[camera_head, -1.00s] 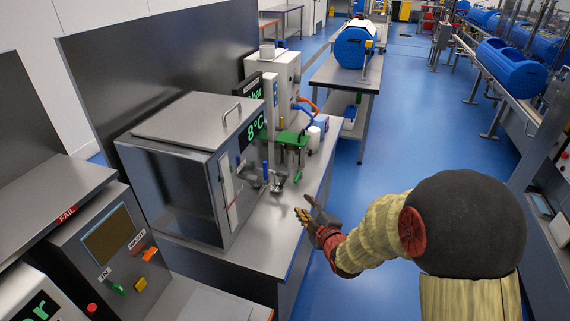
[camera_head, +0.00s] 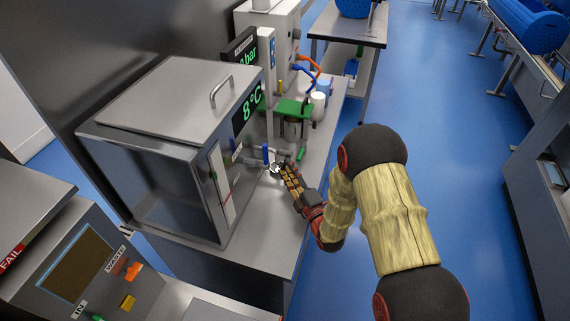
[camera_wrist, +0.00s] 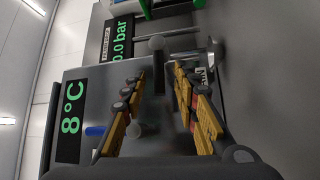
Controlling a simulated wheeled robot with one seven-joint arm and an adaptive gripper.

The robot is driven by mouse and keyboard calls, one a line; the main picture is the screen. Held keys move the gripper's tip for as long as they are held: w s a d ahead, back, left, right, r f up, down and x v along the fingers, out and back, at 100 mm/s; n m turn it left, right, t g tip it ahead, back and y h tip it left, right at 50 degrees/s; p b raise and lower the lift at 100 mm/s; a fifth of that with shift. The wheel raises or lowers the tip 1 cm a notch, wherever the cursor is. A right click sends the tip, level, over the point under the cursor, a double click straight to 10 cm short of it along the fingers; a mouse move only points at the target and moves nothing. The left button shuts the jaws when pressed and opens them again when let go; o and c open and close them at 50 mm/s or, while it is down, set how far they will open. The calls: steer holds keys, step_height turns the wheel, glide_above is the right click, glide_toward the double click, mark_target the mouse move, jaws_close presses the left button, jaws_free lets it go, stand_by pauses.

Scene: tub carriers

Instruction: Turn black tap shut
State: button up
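The steel box with the green 8°C display (camera_head: 248,108) stands on the steel bench, with small taps on its right side. A blue tap handle (camera_head: 265,154) stands upright there, and it also shows in the wrist view (camera_wrist: 95,130). A dark grey lever with a rounded end (camera_wrist: 157,75), which looks like the black tap, shows between and beyond my fingertips in the wrist view. I cannot make it out clearly in the head view. My gripper (camera_head: 284,172) is beside the taps. In the wrist view its yellow fingers (camera_wrist: 160,80) are apart with nothing gripped.
A green-topped stand (camera_head: 293,108) and white cups (camera_head: 318,104) stand behind the taps on the bench. A bar gauge display (camera_head: 246,58) is behind the box. A panel with coloured switches (camera_head: 125,285) is at lower left.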

steer(key=shift+x, duration=1.45)
steer(key=shift+c, duration=0.8)
jaws_close()
